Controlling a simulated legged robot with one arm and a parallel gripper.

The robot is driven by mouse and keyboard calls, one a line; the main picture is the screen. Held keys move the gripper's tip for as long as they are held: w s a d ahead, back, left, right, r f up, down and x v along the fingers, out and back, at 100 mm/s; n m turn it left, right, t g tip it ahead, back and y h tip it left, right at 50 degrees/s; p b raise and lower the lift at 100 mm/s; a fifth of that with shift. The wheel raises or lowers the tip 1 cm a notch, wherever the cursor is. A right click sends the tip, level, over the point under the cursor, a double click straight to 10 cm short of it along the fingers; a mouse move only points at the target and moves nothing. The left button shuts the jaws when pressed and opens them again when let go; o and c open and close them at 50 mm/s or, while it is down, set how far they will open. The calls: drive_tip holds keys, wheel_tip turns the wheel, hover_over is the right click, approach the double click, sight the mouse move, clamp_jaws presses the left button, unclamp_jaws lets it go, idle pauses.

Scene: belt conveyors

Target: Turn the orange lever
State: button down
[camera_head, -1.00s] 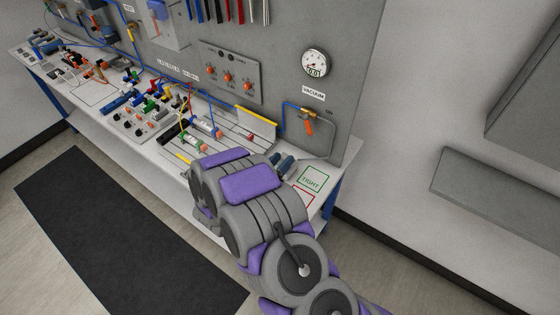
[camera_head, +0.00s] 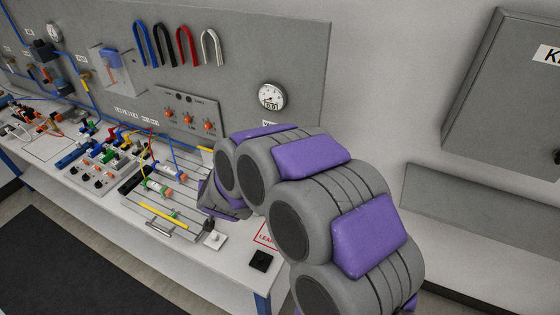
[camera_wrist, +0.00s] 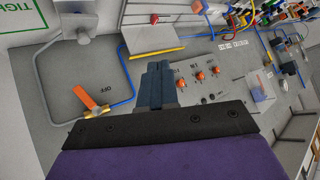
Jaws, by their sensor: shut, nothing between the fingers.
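The orange lever (camera_wrist: 90,100) shows in the wrist view on the grey panel, at a blue and grey tube, with an "OFF" label beside it. It lies left of my gripper (camera_wrist: 160,68) and apart from it. My gripper is shut and empty, its dark blue-grey fingers close together in front of the panel. In the head view my arm hides the lever and most of the gripper.
A panel with several orange knobs (camera_head: 187,122) and a gauge (camera_head: 271,95) are on the upright board. The bench (camera_head: 235,260) holds fittings, tubes and a black block (camera_head: 261,261). A grey wall cabinet (camera_head: 500,100) stands at the right.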

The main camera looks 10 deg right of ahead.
drive_tip(key=s+d+r+g+b, duration=0.1)
drive_tip(key=s+d+r+g, duration=0.15)
drive_tip(key=s+d, duration=0.55)
drive_tip(key=s+d+r+n+g, duration=0.15)
drive_tip(key=s+d+g, duration=0.25)
drive_tip(key=s, duration=0.7)
drive_tip(key=s+d+r+m+g+b, duration=0.1)
drive_tip(key=s+d+r+g, duration=0.2)
drive_tip(key=s+d, duration=0.5)
drive_tip(key=w+d+m+t, duration=0.3)
drive_tip(key=w, duration=1.2)
drive_tip(key=w+d+m+t, duration=0.2)
drive_tip(key=w+t, duration=0.1)
drive_tip(key=w, duration=1.2)
drive_tip(key=w+a+r+b+x, duration=0.1)
drive_tip(key=b+x, duration=0.2)
drive_tip(key=x, duration=1)
drive_tip(key=shift+w+a+h, duration=0.2)
drive_tip(key=shift+a+h, duration=0.1)
drive_tip(key=shift+a, duration=0.1)
drive_tip(key=shift+b, duration=0.45)
